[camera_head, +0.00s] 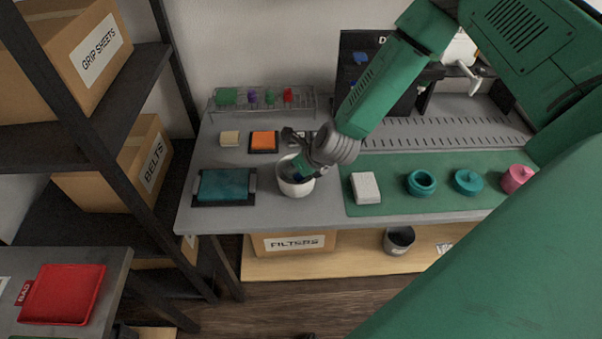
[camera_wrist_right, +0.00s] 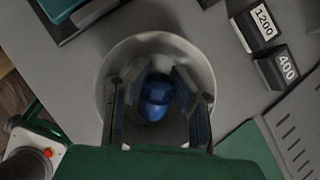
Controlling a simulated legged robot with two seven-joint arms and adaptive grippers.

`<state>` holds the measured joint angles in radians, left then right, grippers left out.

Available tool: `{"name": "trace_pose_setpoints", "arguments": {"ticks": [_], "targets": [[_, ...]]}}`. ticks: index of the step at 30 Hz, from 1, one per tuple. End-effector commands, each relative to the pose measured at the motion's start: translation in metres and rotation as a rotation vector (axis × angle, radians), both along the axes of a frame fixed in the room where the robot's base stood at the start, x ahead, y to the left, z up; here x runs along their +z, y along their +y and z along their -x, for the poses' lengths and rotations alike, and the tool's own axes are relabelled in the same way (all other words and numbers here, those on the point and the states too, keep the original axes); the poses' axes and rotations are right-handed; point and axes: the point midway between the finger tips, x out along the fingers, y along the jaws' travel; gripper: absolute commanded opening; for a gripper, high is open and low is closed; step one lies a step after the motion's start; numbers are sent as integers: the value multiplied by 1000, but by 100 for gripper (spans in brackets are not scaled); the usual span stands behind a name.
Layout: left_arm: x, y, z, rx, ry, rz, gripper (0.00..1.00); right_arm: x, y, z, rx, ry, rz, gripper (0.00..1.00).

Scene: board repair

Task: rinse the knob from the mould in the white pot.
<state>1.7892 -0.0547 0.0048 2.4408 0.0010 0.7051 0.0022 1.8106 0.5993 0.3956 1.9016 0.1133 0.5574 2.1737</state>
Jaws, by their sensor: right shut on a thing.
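The white pot (camera_head: 291,189) stands on the grey workbench, left of the green mat. My right gripper (camera_head: 301,172) reaches down into it from above. In the right wrist view the pot's round rim (camera_wrist_right: 107,62) surrounds my gripper's fingers (camera_wrist_right: 160,108). The fingers are shut on a glossy blue knob (camera_wrist_right: 157,92), which is inside the pot's opening. Whether the knob touches the pot's bottom cannot be told. A white block (camera_head: 366,187), a teal ring-shaped piece (camera_head: 421,183) and a teal lidded piece (camera_head: 468,182) rest on the green mat; which is the mould is unclear. My left gripper does not show.
A dark tray with a teal pad (camera_head: 227,185) lies left of the pot. Orange (camera_head: 264,140) and cream (camera_head: 230,139) blocks sit behind, near a wire rack (camera_head: 308,103) of small coloured things. A pink pot (camera_head: 516,178) is at the mat's right. Black shelving stands left.

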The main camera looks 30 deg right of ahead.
Motion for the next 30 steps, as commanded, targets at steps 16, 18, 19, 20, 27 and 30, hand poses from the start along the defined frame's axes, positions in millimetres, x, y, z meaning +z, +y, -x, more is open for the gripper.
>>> {"name": "trace_pose_setpoints", "arguments": {"ticks": [16,18,19,20,27,30], "targets": [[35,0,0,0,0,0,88,47,-2,-1,-1,-1,-2,0],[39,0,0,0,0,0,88,53,-2,-1,-1,-1,-2,0],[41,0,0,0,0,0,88,55,-2,-1,-1,-1,-2,0],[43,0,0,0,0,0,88,58,-1,-1,-1,-1,-2,0],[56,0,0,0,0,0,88,77,-1,-1,-1,-1,-2,0],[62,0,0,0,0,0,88,84,-2,-1,-1,-1,-2,0]]}}
